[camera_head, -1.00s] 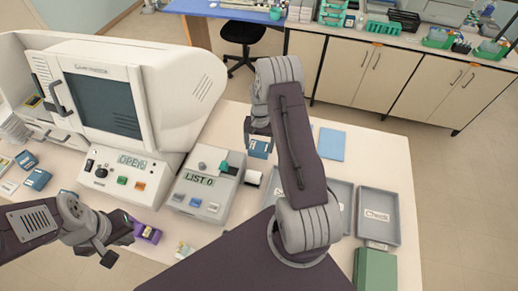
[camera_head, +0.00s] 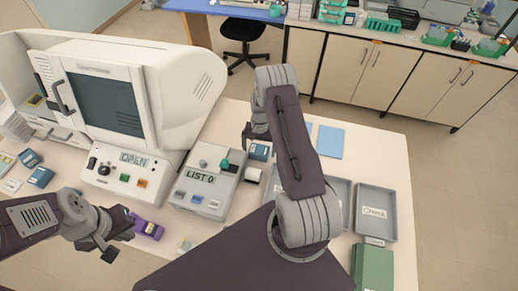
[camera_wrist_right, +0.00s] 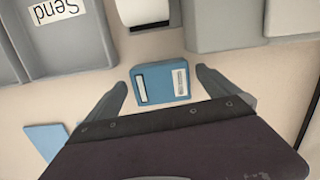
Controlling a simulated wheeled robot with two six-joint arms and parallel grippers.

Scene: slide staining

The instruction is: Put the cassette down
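A blue cassette (camera_head: 259,152) with white labels lies on the table to the right of the grey LIST device. It also shows in the right wrist view (camera_wrist_right: 162,83). My right gripper (camera_wrist_right: 163,88) is open, with one finger on each side of this cassette and a visible gap on both sides. In the head view the right gripper (camera_head: 248,133) is partly hidden by its own arm. My left gripper (camera_head: 116,240) is at the lower left, near a purple cassette (camera_head: 149,229); its finger opening is unclear.
The grey LIST device (camera_head: 207,187) stands left of the cassette, below a large white machine (camera_head: 112,92) reading OPEN. Grey trays (camera_head: 377,213) stand at the right, partly hidden by my right arm. A blue sheet (camera_head: 330,142) lies behind them. More blue cassettes (camera_head: 40,177) are at far left.

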